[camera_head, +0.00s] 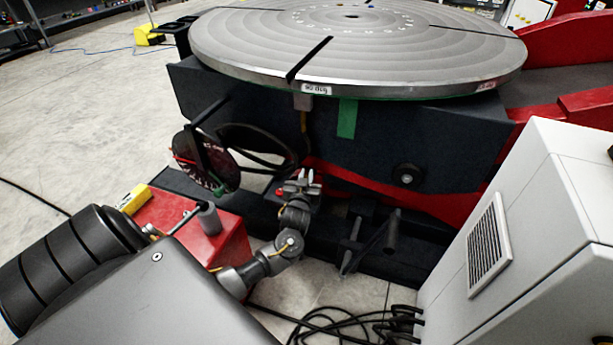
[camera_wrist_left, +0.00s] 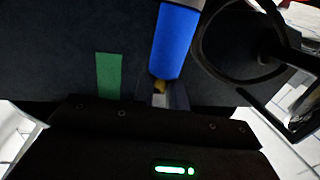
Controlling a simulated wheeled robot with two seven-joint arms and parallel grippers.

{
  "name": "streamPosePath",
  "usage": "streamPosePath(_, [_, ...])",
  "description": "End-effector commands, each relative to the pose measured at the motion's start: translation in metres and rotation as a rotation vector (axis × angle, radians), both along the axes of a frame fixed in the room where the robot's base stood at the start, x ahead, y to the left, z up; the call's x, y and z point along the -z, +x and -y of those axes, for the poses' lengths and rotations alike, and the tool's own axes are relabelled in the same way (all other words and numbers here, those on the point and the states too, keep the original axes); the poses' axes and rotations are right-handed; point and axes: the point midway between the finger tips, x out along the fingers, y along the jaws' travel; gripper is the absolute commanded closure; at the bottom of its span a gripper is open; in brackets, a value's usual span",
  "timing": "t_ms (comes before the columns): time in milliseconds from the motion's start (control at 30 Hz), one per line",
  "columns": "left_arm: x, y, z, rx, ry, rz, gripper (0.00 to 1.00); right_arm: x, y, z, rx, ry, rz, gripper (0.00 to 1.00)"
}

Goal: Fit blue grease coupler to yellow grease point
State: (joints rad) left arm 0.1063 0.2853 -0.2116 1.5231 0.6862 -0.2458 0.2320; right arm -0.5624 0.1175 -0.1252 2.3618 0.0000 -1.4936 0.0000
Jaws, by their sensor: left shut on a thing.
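My left gripper (camera_head: 302,182) shows small in the head view, in front of the positioner's dark body and below the round table. In the left wrist view its fingers (camera_wrist_left: 164,97) are shut at the lower end of a blue cylinder (camera_wrist_left: 178,40), which looks like the blue grease coupler. A small yellow-brass piece (camera_wrist_left: 160,87) shows between the fingers and the blue cylinder. I cannot tell whether it belongs to the coupler or is the yellow grease point. The coupler cannot be made out in the head view. My right gripper is not in view.
The positioner's round slotted table (camera_head: 350,45) overhangs above the gripper. A green strip (camera_head: 347,118) marks its body. A disc with a hand lever (camera_head: 207,160) and black hoses stand left. A red box (camera_head: 210,245) is nearer. A grey cabinet (camera_head: 530,230) stands right; cables (camera_head: 345,325) lie on the floor.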

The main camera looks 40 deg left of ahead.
Motion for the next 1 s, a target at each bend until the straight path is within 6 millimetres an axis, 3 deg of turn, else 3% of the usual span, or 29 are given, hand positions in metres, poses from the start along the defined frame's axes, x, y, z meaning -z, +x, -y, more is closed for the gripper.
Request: streamPosePath(1000, [0.021,0.000,0.000,0.000,-0.001,0.001,1.00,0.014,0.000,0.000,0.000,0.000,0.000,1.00])
